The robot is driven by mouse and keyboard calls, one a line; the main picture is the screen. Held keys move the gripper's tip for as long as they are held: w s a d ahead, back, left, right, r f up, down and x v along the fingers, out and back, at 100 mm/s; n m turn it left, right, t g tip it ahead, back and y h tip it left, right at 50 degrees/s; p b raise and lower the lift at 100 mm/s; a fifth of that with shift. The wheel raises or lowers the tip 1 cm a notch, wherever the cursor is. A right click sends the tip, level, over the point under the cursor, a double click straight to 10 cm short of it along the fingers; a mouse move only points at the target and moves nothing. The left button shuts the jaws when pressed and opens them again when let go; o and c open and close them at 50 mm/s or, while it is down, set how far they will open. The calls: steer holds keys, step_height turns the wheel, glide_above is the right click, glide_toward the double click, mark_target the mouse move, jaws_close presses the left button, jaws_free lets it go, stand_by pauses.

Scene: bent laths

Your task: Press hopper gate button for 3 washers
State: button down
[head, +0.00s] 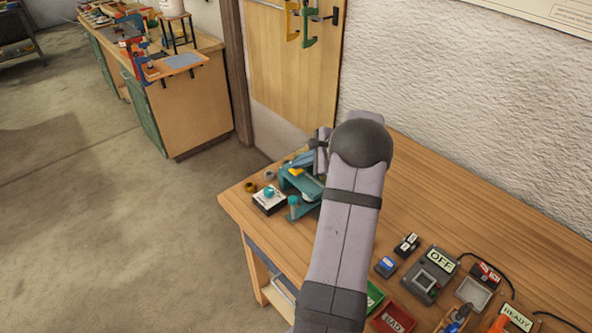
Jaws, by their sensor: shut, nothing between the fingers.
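My arm rises across the middle and covers the device's right side. Grey wrist parts show just above the device; I cannot make out my gripper's fingers there, or whether anything touches the button.
On the bench (440,190), right of my arm, are a grey box marked OFF (430,275), a red BAD tray (392,320), an orange READY piece (512,320), a blue block (386,266) and a dark cable. The bench's back right is clear. A textured wall stands behind.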

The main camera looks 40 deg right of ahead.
mark_target(299, 171)
steer(key=shift+f+b, duration=0.5)
steer(key=shift+f, duration=0.2)
stand_by(0.5)
steer(key=shift+r, duration=0.15)
steer(key=shift+r+p, duration=0.85)
steer(key=shift+r, duration=0.3)
steer(key=shift+r+p, duration=1.8)
steer(key=shift+r, duration=0.7)
stand_by(0.8)
step_height(299, 171, up, 4)
steer(key=p, duration=0.3)
steer(key=shift+f, duration=0.1)
steer(key=shift+f, duration=0.2)
